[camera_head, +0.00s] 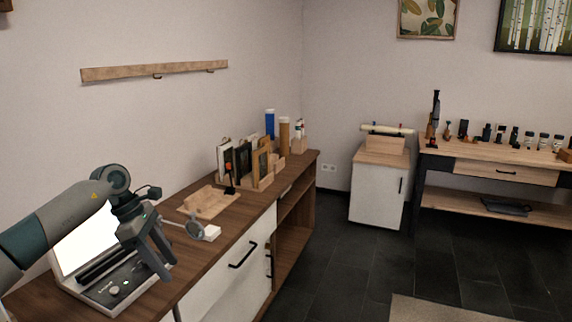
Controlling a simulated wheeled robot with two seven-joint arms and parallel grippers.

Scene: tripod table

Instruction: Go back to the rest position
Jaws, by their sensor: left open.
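My left gripper (168,266) shows at the lower left. Its arm comes in from the left edge, and its dark fingers point down and stand apart. I see nothing between them. In the picture the fingers overlap the right side of a device with a bright white panel and dark controls (112,290) on the wooden counter (222,262). I cannot tell whether they touch it. My right gripper is not in view.
A white cabinet (377,190) and a workbench (490,168) stand further back.

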